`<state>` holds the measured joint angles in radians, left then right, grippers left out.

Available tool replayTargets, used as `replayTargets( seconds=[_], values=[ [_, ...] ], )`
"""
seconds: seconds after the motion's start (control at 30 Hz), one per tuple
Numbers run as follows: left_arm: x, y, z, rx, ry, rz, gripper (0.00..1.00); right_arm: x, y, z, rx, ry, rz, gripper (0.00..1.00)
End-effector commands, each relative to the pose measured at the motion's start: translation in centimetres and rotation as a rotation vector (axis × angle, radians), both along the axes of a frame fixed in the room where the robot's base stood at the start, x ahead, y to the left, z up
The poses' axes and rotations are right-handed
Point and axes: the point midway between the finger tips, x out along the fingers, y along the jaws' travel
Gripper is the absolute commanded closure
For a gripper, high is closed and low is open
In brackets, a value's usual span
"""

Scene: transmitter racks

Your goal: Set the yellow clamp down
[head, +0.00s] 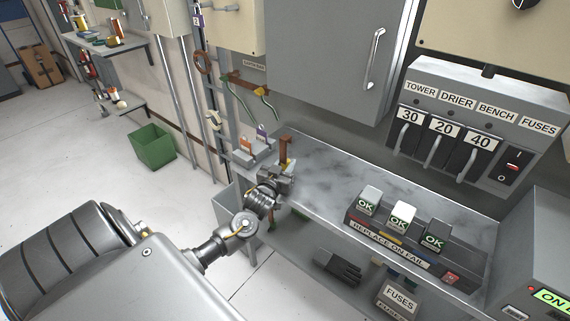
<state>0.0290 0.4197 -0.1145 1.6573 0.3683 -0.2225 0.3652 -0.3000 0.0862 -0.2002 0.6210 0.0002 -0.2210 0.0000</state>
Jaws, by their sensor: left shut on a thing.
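My left gripper (283,181) is at the left end of the grey bench, with its arm coming in from the lower left. It is shut on the yellow clamp (288,165), of which only a small yellow part shows above the fingers. The gripper hides the rest of the clamp. An upright brown bar (285,147) stands right behind the clamp; I cannot tell whether they touch. My right gripper is not in view.
The marbled bench top (325,176) is clear in its middle. A rack with OK-marked blocks (402,217) stands to the right. A small grey holder with tags (254,154) is just left of the gripper. A green bin (154,146) stands on the floor.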

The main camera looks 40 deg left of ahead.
Motion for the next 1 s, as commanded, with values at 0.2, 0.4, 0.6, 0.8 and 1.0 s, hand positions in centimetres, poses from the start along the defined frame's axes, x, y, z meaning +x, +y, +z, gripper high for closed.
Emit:
replayTargets(
  seconds=[0.2, 0.4, 0.6, 0.8, 1.0],
  values=[
    [0.0, 0.0, 0.0, 0.000, -0.003, 0.000, 1.00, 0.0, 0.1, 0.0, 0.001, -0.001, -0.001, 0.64],
    [0.0, 0.0, -0.3, 0.000, -0.001, 0.000, 0.62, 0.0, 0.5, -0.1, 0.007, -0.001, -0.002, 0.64],
    [0.0, 0.0, -0.3, 0.000, -0.001, 0.000, 0.49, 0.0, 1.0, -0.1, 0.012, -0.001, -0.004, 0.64],
    [0.0, 0.0, -0.1, 0.000, -0.001, 0.000, 0.49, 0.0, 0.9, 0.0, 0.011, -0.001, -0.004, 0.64],
    [-2.1, -0.6, -0.2, -0.001, 0.001, -0.002, 0.49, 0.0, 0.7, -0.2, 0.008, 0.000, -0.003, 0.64]
  ],
)
